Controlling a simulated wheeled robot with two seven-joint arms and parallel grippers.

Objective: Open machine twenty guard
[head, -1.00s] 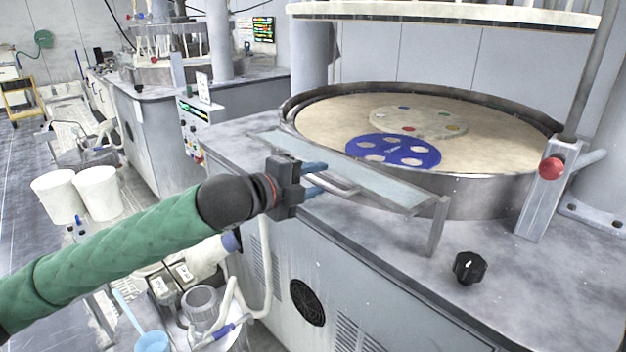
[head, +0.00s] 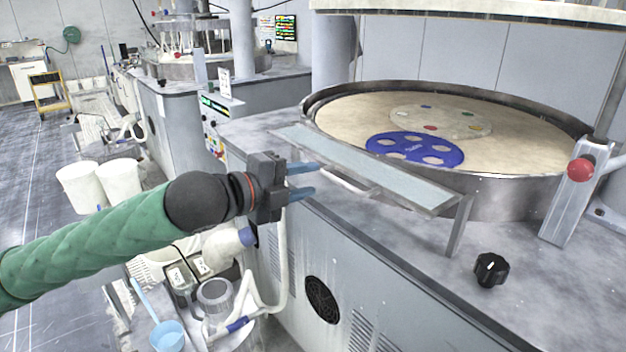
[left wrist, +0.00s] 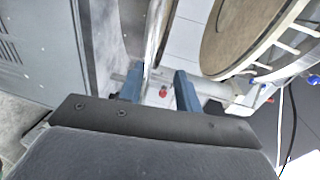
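The guard (head: 365,165) is a long, narrow, clear panel in a metal frame along the front of the round platen machine. It lies nearly flat, sloping slightly, with a metal leg (head: 459,226) at its right end. A bar handle (head: 350,186) runs along its front edge. My left gripper (head: 304,181) is open, its two blue fingers apart and empty, just left of the handle. In the left wrist view the open fingers (left wrist: 158,86) show with a metal bar (left wrist: 154,40) beyond and between them. My right gripper is not in view.
The platen (head: 350,118) carries a blue holed disc (head: 414,149) and a pale disc. A red knob (head: 580,170) and black dial (head: 491,270) sit at right. White buckets (head: 120,180), a blue scoop (head: 167,336) and hoses are low at left. Open floor lies farther left.

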